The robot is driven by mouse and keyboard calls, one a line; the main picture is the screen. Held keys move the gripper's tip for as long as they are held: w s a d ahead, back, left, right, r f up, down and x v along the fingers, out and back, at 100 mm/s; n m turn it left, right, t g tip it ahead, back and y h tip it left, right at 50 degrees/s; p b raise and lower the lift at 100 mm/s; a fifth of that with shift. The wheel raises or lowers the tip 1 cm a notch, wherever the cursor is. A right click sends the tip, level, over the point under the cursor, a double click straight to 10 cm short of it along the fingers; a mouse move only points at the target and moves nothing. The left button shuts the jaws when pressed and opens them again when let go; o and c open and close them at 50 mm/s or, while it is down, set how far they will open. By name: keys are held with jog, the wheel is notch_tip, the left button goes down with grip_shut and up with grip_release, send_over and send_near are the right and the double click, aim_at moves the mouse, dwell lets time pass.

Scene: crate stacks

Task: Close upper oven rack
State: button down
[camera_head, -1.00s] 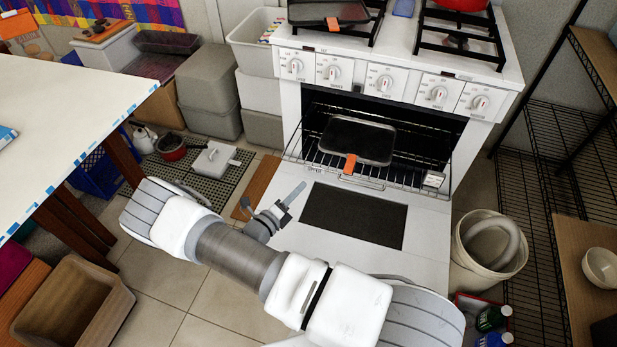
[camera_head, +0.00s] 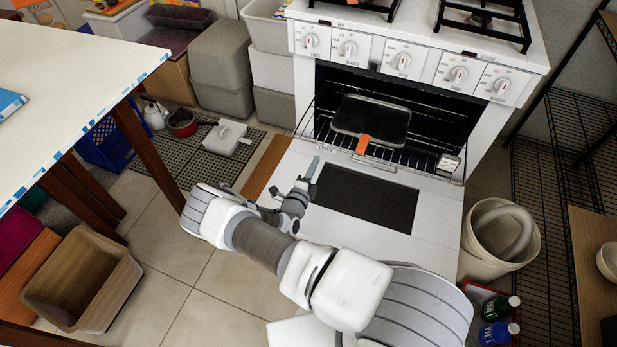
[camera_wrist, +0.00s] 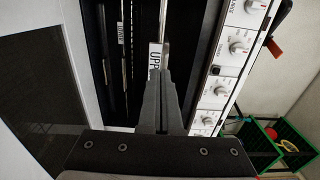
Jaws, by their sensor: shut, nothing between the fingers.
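The oven stands open, with its white door (camera_head: 335,226) folded down and a dark window in it. The upper rack (camera_head: 376,158) is slid partly out over the door. A dark flat pan (camera_head: 371,120) with an orange handle lies on it, and a label hangs at its front right. My gripper (camera_head: 313,168) is shut and empty, left of the rack's front edge and above the door. In the wrist view my gripper (camera_wrist: 160,75) points toward the rack, and a white tag reading "UPP" (camera_wrist: 155,56) shows near the fingertips. I cannot tell whether they touch.
A white table (camera_head: 80,80) stands at the left, with an open brown bin (camera_head: 85,285) below it. A white bucket (camera_head: 500,240) and a wire shelf (camera_head: 550,200) stand right of the oven.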

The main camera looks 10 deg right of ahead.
aim_at(323, 147)
jog(key=shift+b+x, duration=0.3)
jog(key=shift+x, duration=2.15)
jog(key=shift+d, duration=0.1)
